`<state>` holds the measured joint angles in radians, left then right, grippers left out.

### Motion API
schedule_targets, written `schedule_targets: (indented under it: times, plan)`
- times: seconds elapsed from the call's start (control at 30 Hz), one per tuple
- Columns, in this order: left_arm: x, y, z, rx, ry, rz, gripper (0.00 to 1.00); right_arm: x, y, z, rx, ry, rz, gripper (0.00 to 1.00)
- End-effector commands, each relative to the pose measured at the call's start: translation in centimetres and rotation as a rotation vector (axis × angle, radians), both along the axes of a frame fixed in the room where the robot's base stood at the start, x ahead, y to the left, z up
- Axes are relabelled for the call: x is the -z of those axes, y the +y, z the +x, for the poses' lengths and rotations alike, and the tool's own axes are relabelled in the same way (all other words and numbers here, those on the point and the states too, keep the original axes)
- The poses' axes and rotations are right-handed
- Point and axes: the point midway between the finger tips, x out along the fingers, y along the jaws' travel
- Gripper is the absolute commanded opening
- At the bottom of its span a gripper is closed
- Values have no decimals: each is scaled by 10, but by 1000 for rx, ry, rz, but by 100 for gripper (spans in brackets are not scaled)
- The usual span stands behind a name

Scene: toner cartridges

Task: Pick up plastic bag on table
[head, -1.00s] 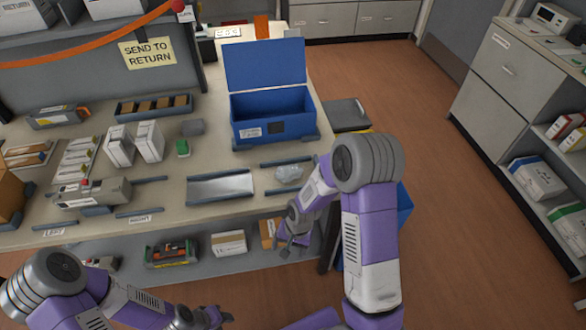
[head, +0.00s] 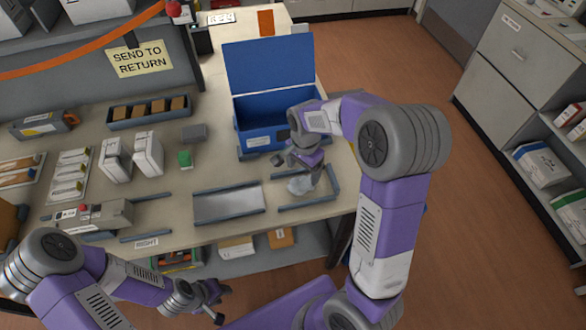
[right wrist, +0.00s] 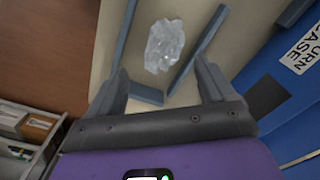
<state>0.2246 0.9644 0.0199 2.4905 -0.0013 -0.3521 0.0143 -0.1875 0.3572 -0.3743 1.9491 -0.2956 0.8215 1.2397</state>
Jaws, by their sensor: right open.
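The clear plastic bag (head: 299,186) lies crumpled on the table (head: 250,230), inside a low grey guide frame right of a metal tray. In the right wrist view the bag (right wrist: 164,46) lies just beyond and between my fingertips, apart from them. My right gripper (head: 290,168) is open and empty, over the table just above the bag and partly covering it in the head view. Its two fingers also show in the right wrist view (right wrist: 160,80). My left gripper (head: 218,301) is low in front of the table, far from the bag; whether its jaws are apart is unclear.
An open blue bin (head: 262,108) stands right behind my right gripper. The grey guide rails (head: 308,204) border the bag. A metal tray (head: 228,203) lies to the left.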

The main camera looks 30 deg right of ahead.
Motion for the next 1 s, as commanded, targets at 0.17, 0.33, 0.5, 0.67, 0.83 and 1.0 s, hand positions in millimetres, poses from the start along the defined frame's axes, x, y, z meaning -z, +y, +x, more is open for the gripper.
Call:
schedule_targets:
  times: [0.17,0.33,0.5,0.67,0.83,1.0]
  plan:
    - [5,0,0,0,0,0,38,15,-1,-1,7,5,-3,83]
    - [9,0,-1,0,1,0,38,30,-1,0,6,3,-2,83]
    - [18,0,0,0,0,0,38,54,-1,3,6,6,-2,83]
    - [23,0,0,0,0,0,38,74,-1,3,6,3,-2,83]
    - [22,0,0,0,0,0,38,74,-1,3,5,2,-2,83]
    - [22,0,0,0,0,0,38,74,-1,3,5,2,-2,66]
